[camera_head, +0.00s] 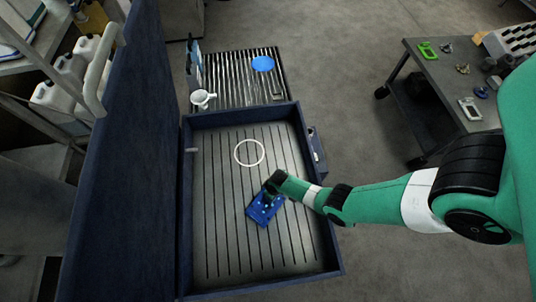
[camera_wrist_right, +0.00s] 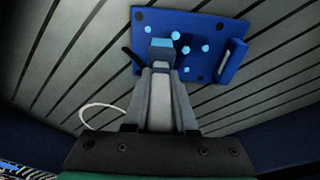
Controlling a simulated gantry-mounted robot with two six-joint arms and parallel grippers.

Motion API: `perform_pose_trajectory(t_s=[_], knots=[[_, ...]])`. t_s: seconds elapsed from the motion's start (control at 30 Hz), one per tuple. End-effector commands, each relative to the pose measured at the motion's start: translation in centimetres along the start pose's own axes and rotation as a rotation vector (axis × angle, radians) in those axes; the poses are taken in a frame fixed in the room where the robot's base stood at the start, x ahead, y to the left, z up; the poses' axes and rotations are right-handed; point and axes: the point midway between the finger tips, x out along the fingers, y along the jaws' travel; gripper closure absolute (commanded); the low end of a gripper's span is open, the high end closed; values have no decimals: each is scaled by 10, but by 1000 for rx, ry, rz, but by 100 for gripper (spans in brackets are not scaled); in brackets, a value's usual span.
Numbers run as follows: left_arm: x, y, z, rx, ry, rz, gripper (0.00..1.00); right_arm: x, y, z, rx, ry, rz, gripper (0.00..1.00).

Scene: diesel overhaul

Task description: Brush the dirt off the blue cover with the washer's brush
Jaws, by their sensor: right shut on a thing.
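The blue cover (camera_head: 258,214) lies turned at an angle on the slatted floor of the washer basin (camera_head: 235,240). In the right wrist view, the cover (camera_wrist_right: 205,72) has several light blue spots, a raised bar along its right side and a dark piece by its left edge. My right gripper (camera_head: 268,193) is over the cover's upper part. In the right wrist view its fingers (camera_wrist_right: 162,65) are shut on a small grey piece with a blue end, apparently the brush. Its contact with the cover is unclear. My left gripper is not in view.
A white ring (camera_head: 249,141) lies in the basin above the cover. The raised dark blue lid (camera_head: 125,180) stands along the left. A ribbed shelf (camera_head: 230,75) behind holds a white cup (camera_head: 203,98) and a blue disc (camera_head: 262,64). A cart (camera_head: 432,80) with parts stands right.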

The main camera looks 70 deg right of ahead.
Motion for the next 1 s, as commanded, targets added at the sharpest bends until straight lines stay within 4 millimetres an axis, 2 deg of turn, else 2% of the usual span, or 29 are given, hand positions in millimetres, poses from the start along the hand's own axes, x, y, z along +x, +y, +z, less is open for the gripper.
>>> perform_pose_trajectory(t_s=[0.1,0.27,0.5,0.83,1.0], knots=[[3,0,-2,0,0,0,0,-1,0,8,0,-5,0,100],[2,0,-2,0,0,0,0,0,-4,8,-2,-5,0,100],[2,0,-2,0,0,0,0,-1,-29,7,-4,-5,-2,100],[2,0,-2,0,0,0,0,-2,-39,6,-1,-3,0,100],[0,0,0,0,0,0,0,-1,-55,6,-4,-3,-1,100]])
